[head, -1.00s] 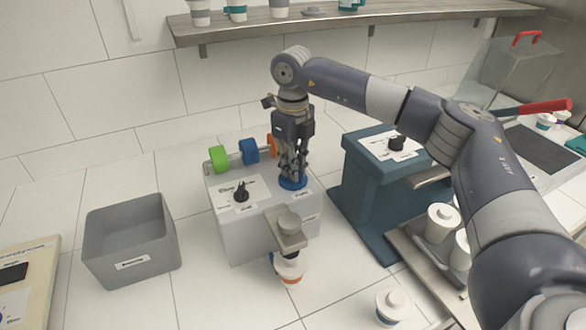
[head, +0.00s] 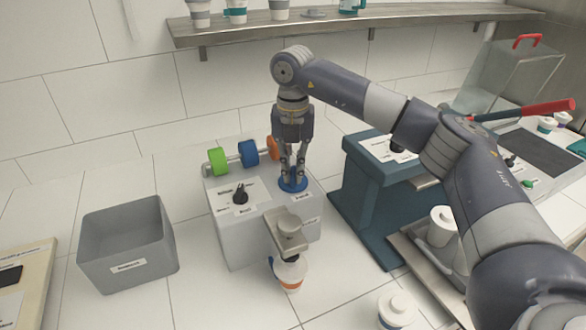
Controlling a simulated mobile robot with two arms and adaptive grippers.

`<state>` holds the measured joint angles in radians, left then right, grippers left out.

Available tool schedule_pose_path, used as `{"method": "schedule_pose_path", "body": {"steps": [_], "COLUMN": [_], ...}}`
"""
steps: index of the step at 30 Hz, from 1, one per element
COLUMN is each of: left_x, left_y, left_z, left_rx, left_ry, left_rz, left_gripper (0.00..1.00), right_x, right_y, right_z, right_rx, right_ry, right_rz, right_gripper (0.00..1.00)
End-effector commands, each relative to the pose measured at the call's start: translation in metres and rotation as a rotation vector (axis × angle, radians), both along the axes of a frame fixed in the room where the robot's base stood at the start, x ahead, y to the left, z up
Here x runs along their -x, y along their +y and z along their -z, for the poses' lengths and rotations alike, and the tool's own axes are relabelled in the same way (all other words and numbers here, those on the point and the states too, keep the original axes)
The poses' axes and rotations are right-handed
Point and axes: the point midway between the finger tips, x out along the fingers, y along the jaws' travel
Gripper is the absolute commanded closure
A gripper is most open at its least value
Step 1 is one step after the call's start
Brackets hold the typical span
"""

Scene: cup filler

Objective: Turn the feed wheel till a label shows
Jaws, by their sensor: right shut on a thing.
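The light grey labelling machine (head: 232,228) stands in the middle of the counter. The blue feed wheel (head: 293,187) lies flat on its top at the right. My right gripper (head: 293,178) points straight down over the wheel, its fingers shut on the wheel's middle. A black knob (head: 240,194) sits on the white panel to the left. A cup with an orange band (head: 290,274) is under the grey front head (head: 289,235). I cannot make out a label at the head. My left gripper is out of view.
Green (head: 217,161), blue (head: 248,151) and orange (head: 273,147) rolls sit on a rod behind. A grey bin (head: 126,238) stands left. A teal machine (head: 370,205) stands right, beside a tray with a white canister (head: 441,226). A lidded cup (head: 396,309) stands in front.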

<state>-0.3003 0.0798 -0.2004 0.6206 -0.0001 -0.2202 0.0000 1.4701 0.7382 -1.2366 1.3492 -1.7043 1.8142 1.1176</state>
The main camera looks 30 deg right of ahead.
Motion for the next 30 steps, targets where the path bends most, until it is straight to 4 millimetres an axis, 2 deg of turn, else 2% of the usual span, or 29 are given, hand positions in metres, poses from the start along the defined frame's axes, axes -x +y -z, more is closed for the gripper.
{"method": "schedule_pose_path", "body": {"steps": [10,27,28,30], "left_x": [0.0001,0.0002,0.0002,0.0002], "left_y": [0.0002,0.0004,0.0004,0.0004], "left_z": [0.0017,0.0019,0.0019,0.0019], "left_rx": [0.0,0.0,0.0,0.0], "left_ry": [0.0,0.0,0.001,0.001], "left_rz": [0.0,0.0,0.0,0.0], "left_gripper": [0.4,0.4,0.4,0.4], "right_x": [-0.0018,-0.0021,-0.0021,-0.0021], "right_y": [-0.0006,-0.0009,-0.0009,-0.0009], "right_z": [-0.0028,-0.0034,-0.0034,-0.0032], "right_rx": [0.0,0.0,0.0,-0.001], "right_ry": [-0.009,-0.011,-0.011,-0.01], "right_rz": [0.157,0.189,0.188,0.188], "right_gripper": [1.0,1.0,0.87,0.71]}}
